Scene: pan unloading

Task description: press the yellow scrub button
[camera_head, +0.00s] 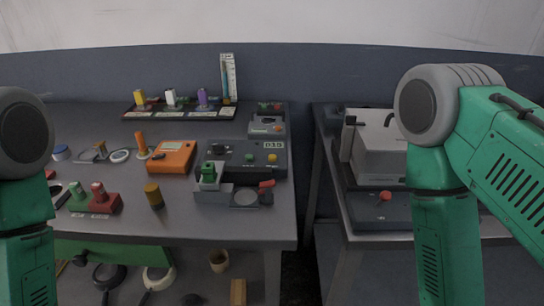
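A dark grey control box (232,150) with a small display stands at the right part of the left table. A small yellow button (272,158) sits on its right front, beside a green button (249,157) and below the display. Its label is too small to read. Nothing covers the yellow button. My green arms show at the left and right edges, apart from the box. Neither gripper is in view.
In front of the box stands a grey fixture (212,192) with a green-topped part and a red lever. An orange box (172,157) is to its left. A brown cylinder (154,195) stands nearer. A gap separates the right table, which bears a white machine (378,150).

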